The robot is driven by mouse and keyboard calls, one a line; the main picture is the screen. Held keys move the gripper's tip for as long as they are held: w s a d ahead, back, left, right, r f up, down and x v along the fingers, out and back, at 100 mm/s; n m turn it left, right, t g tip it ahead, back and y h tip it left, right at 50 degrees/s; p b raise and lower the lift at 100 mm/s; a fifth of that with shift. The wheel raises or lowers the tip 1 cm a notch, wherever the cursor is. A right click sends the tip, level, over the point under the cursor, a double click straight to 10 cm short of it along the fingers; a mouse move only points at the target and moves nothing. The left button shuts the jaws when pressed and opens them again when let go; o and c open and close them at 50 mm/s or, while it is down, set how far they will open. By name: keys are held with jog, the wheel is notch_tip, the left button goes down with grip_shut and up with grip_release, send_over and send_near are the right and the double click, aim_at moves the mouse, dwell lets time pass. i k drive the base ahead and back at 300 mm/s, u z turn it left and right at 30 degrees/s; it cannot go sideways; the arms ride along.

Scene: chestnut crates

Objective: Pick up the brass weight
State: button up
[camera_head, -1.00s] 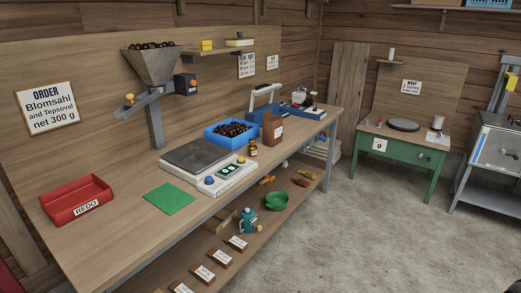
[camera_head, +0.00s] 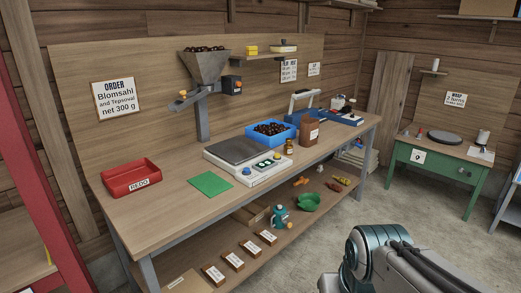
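A small brass-coloured upright piece (camera_head: 289,147) stands on the workbench, just right of the scale (camera_head: 248,160) and in front of the blue crate of chestnuts (camera_head: 285,143). It looks like the brass weight, but it is too small to be sure. A brown bag or box (camera_head: 309,132) stands close behind it on the right. Part of my arm shows at the bottom right, well in front of the bench. My gripper's fingers are not in view.
A red REDO tray (camera_head: 131,188) and a green mat (camera_head: 210,184) lie on the bench's left part. The lower shelf holds several labelled blocks, a teal figure (camera_head: 280,216) and a green bowl (camera_head: 308,203). A green table (camera_head: 430,172) stands at the right. Floor between is clear.

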aim_at(288, 148)
jog(key=z, duration=0.45)
jog(key=k, duration=0.55)
jog(key=z, duration=0.75)
jog(key=i, duration=2.2)
jog(key=u, duration=0.3)
jog(key=i, duration=1.6)
jog(key=u, duration=1.5)
jog(key=i, duration=0.8)
jog(key=u, duration=1.2)
jog(key=i, duration=0.45)
jog(key=u, duration=0.3)
